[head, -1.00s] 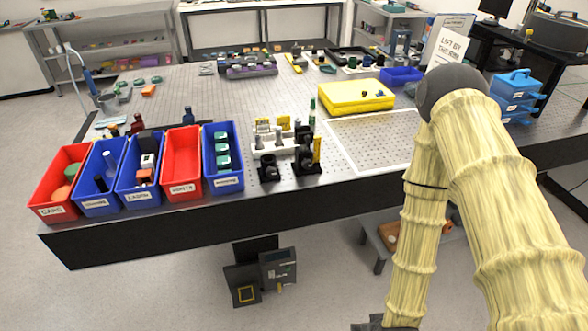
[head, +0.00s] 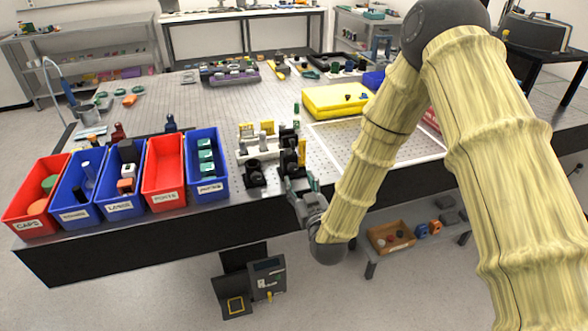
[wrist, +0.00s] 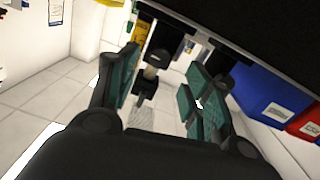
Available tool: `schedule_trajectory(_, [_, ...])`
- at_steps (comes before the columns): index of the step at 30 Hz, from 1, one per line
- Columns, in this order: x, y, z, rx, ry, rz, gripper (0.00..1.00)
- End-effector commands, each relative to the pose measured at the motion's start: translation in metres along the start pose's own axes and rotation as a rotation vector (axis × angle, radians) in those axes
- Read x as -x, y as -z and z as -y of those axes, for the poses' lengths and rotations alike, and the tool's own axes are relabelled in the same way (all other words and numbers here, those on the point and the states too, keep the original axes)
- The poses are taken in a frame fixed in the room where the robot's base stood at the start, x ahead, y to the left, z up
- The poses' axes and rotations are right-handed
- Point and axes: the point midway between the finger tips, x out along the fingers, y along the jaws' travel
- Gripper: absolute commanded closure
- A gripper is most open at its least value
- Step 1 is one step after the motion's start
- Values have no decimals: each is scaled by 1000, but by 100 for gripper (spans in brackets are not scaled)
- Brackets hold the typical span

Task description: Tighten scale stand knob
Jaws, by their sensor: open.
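In the head view, two black upright mounts (head: 255,174) stand near the front edge of the table, beside a white base with yellow and grey parts (head: 262,147). I cannot tell which part is the scale stand knob. My gripper (head: 299,184) is at the front edge, just in front of the right-hand mount (head: 289,150). In the wrist view, my gripper (wrist: 163,86) has its teal finger pads spread apart.
Red and blue bins, including a blue one (head: 208,190), line the front edge to the left. A perforated plate with a white frame (head: 350,163) and a yellow case (head: 335,100) lie to the right. A wooden tray (head: 391,237) sits on a low shelf below.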

Motion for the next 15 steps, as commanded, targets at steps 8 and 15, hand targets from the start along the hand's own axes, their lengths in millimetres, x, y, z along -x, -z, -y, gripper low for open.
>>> schedule_trajectory(8, [-44, 2, 0, 0, 0, 0, 50])
schedule_trajectory(15, [-65, 0, 0, -1, 0, 1, 50])
